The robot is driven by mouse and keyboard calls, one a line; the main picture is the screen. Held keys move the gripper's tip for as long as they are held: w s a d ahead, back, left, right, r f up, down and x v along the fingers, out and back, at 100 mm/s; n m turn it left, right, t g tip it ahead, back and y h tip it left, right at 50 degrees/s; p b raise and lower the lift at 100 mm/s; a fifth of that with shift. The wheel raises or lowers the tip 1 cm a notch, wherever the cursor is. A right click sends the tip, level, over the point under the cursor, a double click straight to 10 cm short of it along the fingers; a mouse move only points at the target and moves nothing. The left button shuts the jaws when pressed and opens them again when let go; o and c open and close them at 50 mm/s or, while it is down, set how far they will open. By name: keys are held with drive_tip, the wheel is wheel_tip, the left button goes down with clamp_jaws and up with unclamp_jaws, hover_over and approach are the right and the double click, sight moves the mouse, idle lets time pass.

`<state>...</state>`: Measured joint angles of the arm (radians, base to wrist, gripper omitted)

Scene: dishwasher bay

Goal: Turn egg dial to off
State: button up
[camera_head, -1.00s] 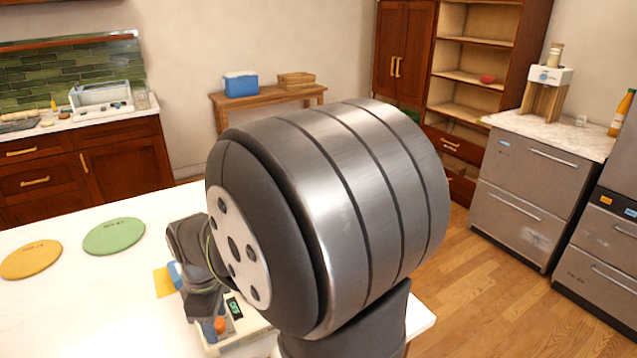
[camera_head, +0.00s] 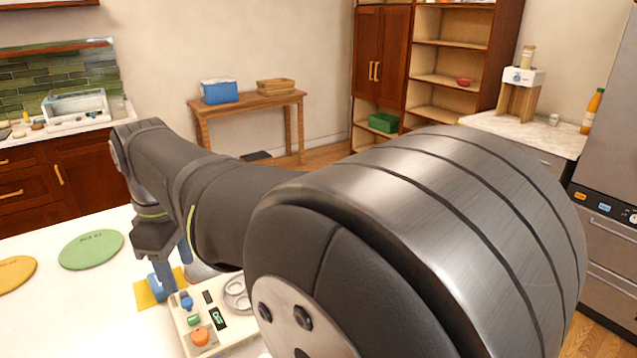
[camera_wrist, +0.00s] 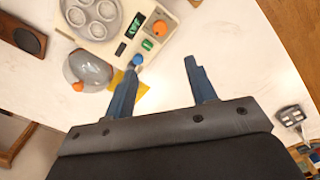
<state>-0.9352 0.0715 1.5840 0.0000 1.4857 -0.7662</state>
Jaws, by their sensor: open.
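The egg cooker is a cream box (camera_head: 240,335) on the white counter, with round egg cups (camera_head: 238,294) on top. Its panel carries an orange dial (camera_head: 200,336), a green button (camera_head: 194,321), a blue knob (camera_head: 186,302) and a dark display (camera_head: 218,319) with green characters, too small to read surely. The wrist view also shows the orange dial (camera_wrist: 160,27) and blue knob (camera_wrist: 136,60). My gripper (camera_wrist: 160,66) is open and empty, its blue fingers apart. In the wrist view the left fingertip lies near the blue knob; contact cannot be told.
A grey domed lid (camera_wrist: 90,70) with an orange knob lies beside the cooker. A yellow sheet (camera_head: 150,291) lies under the gripper. Green (camera_head: 91,250) and orange (camera_head: 14,273) round mats lie to the left.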

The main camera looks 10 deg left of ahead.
wheel_tip(320, 180, down, 8)
drive_tip(key=f+n, duration=0.1)
drive_tip(key=n, duration=0.6)
wheel_tip(320, 180, up, 10)
drive_tip(key=w+d+r+m+t+y, duration=0.1)
drive_tip(key=w+d+m+t, duration=0.2)
drive_tip(key=w+d+m, duration=0.5)
drive_tip(key=w+d+r+m+t+y, duration=0.1)
drive_tip(key=w+d+r+m+t, duration=0.1)
drive_tip(key=w+d+m, duration=0.5)
drive_tip(key=w+m+t, duration=0.1)
drive_tip(key=w, duration=0.5)
drive_tip(key=shift+d+r+y, duration=0.2)
drive_tip(key=shift+d+y, duration=0.2)
drive_tip(key=shift+s, duration=0.1)
